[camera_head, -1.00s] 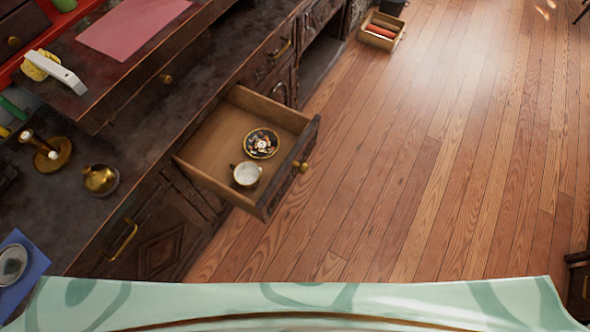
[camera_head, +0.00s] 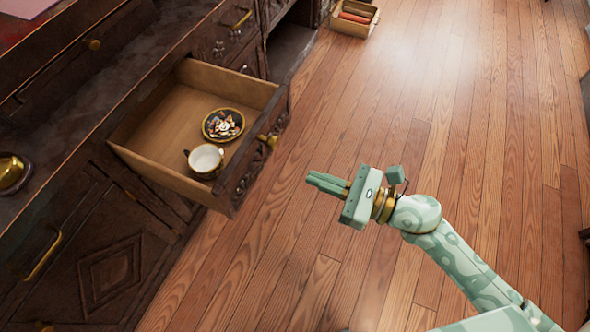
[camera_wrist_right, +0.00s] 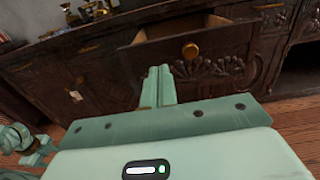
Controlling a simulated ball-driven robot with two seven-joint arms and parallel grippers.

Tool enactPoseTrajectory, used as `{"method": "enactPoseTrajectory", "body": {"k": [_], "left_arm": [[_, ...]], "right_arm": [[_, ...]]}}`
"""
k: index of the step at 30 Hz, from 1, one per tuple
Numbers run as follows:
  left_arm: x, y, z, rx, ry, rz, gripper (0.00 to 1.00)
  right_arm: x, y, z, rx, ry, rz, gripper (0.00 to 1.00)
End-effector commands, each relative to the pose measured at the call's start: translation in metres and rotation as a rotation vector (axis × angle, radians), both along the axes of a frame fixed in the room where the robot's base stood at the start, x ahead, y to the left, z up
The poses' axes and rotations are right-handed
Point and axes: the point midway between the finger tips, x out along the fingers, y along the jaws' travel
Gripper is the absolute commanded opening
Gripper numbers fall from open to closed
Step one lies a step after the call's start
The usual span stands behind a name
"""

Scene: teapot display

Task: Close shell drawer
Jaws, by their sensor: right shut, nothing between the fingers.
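The shell drawer (camera_head: 148,167) is pulled out of the dark wooden cabinet in the head view. Inside it are a white cup (camera_head: 206,160) and a dark patterned saucer (camera_head: 222,125).
The cabinet (camera_head: 85,250) runs along the left, with a brass handle (camera_head: 43,256) near the drawer. A brass pot (camera_head: 12,172) stands on its counter. A small wooden box (camera_head: 354,18) lies on the floor at the top. The wooden floor (camera_head: 460,130) right of the drawer is mostly clear.

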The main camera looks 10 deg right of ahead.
Motion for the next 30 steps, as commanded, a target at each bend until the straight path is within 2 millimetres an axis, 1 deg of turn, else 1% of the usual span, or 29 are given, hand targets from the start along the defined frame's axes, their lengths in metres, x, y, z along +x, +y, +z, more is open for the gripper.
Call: {"method": "enactPoseTrajectory", "body": {"k": [2, 7, 10, 15, 18, 24, 30], "left_arm": [[-0.006, 0.000, -0.001, -0.005, 0.004, 0.008, 0.49], [-0.027, 0.001, -0.008, -0.017, 0.021, 0.033, 0.49], [-0.036, 0.001, -0.011, -0.023, 0.027, 0.044, 0.49], [-0.043, 0.001, -0.015, -0.028, 0.033, 0.054, 0.49], [-0.046, 0.002, -0.015, -0.028, 0.036, 0.056, 0.49], [-0.045, 0.002, -0.015, -0.029, 0.035, 0.056, 0.49], [-0.045, 0.002, -0.015, -0.028, 0.036, 0.056, 0.49]], "right_arm": [[0.007, 0.009, 0.005, 0.003, -0.005, -0.001, 0.00], [0.028, 0.038, 0.005, 0.006, 0.000, -0.002, 0.00], [0.041, 0.056, 0.005, 0.006, 0.000, -0.003, 0.00], [0.060, 0.082, 0.002, 0.006, 0.004, -0.004, 0.00], [0.068, 0.093, 0.002, 0.005, 0.005, -0.004, 0.00], [0.076, 0.105, 0.000, 0.004, 0.007, -0.004, 0.00], [0.077, 0.106, 0.000, 0.003, 0.008, -0.005, 0.00]]}}
